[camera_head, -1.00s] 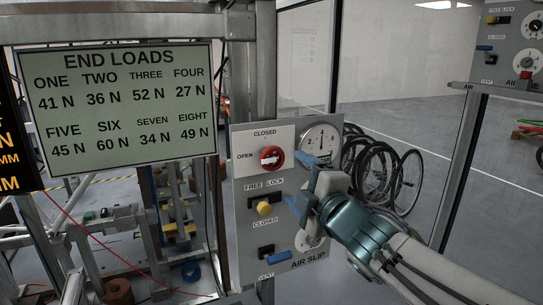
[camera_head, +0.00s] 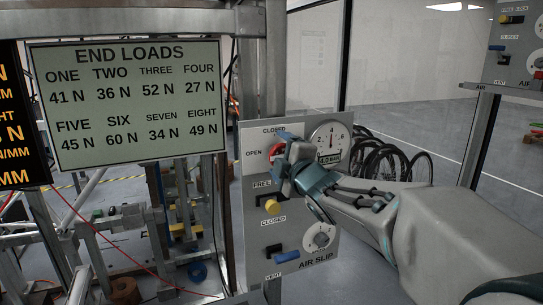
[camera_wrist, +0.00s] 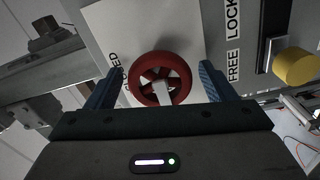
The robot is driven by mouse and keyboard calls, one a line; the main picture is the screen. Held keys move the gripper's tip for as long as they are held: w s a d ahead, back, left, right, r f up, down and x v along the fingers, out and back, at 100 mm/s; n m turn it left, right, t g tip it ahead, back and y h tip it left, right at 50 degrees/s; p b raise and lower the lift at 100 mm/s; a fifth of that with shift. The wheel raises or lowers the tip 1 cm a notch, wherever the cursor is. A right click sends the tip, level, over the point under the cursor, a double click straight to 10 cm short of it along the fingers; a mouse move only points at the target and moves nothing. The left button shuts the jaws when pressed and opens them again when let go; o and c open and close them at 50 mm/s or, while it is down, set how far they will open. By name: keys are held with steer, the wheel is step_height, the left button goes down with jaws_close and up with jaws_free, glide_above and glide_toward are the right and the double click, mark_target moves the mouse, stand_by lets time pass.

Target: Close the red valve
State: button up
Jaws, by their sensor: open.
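The red valve (camera_wrist: 172,64) is a round handwheel with a pale bar across its middle, set on a white plate marked OPEN and CLOSED. In the wrist view it sits between the blue fingers of my open gripper (camera_wrist: 158,88), one finger on each side, with no clear contact. In the head view the red valve (camera_head: 275,150) is mostly hidden behind my gripper (camera_head: 283,167), with only its upper left part showing. The bar's exact alignment with the labels is hard to tell.
The grey panel (camera_head: 257,232) also carries a yellow knob (camera_head: 272,207), a blue lever (camera_head: 287,257), a gauge (camera_head: 331,138) and a lower dial (camera_head: 321,236). An END LOADS board (camera_head: 126,102) and metal frame stand to the left. Bicycle wheels (camera_head: 398,160) are behind the panel.

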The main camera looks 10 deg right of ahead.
steer(key=shift+w, duration=0.2)
steer(key=c, duration=1)
